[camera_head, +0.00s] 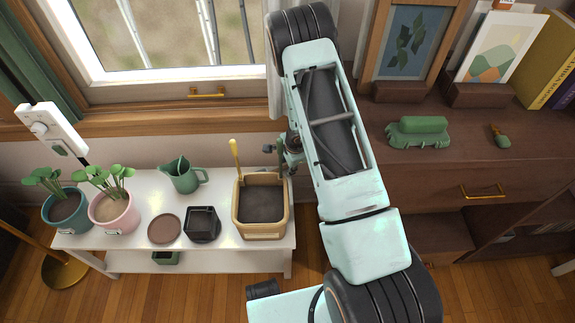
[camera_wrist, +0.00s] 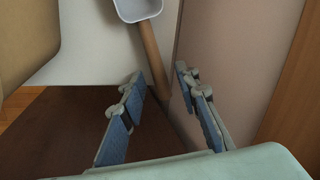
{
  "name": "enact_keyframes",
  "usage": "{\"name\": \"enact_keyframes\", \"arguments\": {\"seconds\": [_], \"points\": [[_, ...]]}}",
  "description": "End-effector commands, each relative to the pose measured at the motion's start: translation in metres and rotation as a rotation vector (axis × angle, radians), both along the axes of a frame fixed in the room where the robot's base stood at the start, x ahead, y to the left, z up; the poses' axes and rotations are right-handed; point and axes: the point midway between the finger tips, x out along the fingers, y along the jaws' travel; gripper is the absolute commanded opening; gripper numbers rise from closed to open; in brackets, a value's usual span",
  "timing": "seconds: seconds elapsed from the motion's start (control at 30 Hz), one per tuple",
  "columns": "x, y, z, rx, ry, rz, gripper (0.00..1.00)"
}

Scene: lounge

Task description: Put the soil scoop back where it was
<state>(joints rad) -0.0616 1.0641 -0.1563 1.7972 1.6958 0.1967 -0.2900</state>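In the wrist view the soil scoop shows a pale grey-white head (camera_wrist: 138,9) at the top, cut by the frame edge, and a brown handle (camera_wrist: 150,58) running down towards my fingers. My gripper (camera_wrist: 158,88) is open, with the handle's lower end in the picture between its two fingertips. I see no clear contact, and cannot tell what supports the scoop. In the head view my gripper (camera_head: 288,151) is partly hidden behind my arm, just right of the tan soil planter (camera_head: 242,228). A yellow handle (camera_head: 235,153) stands upright at that planter; its lower end is hidden.
The white bench (camera_head: 132,237) carries two potted plants (camera_head: 64,206) (camera_head: 113,210), a green jug (camera_head: 184,176), a brown saucer (camera_head: 164,229) and black pots (camera_head: 203,224). A dark wooden cabinet (camera_head: 455,140) stands right, with a green object (camera_head: 418,132) on top. The window wall is close behind.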

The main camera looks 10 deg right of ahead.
Motion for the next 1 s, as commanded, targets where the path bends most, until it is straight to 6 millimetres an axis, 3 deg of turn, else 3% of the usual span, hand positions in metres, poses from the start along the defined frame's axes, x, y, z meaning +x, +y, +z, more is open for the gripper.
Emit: {"name": "enact_keyframes", "arguments": {"seconds": [0.37,0.8,1.0], "points": [[0.0,0.0,0.006,0.0,0.0,-0.001,0.3],[-0.026,-0.005,0.091,0.0,-0.002,-0.001,0.3],[-0.034,-0.007,0.113,0.0,0.0,0.0,0.3]]}}
